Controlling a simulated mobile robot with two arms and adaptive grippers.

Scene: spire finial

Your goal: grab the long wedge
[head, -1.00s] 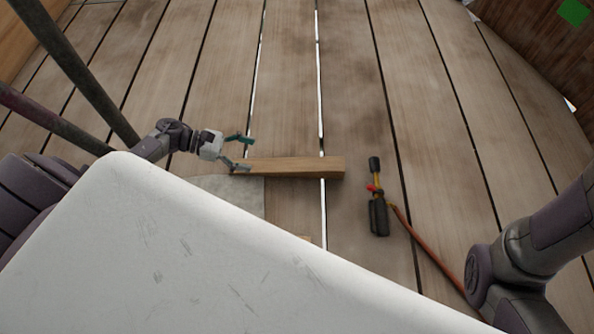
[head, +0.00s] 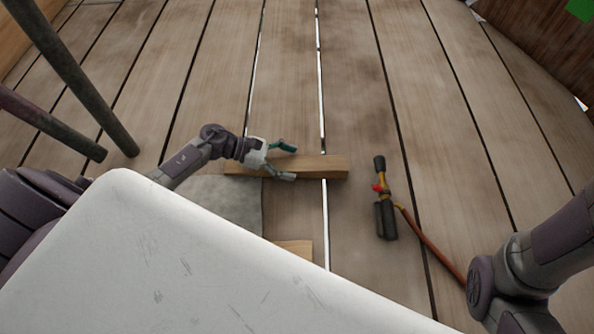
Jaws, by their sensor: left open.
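The long wedge (head: 322,166) is a tan wooden bar lying crosswise on the plank floor, in the middle of the head view. My left gripper (head: 294,161) is open over the wedge's middle-left part. One finger is on its far side and the other near its near side. I cannot tell whether the fingers touch the wood. My right gripper is out of view; only my right arm shows at the lower right.
A torch-like tool (head: 384,205) with a red hose (head: 432,245) lies right of the wedge. A grey sheet (head: 222,200) and another wood piece (head: 297,248) lie nearer. Dark poles (head: 75,75) stand at the left. The far planks are clear.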

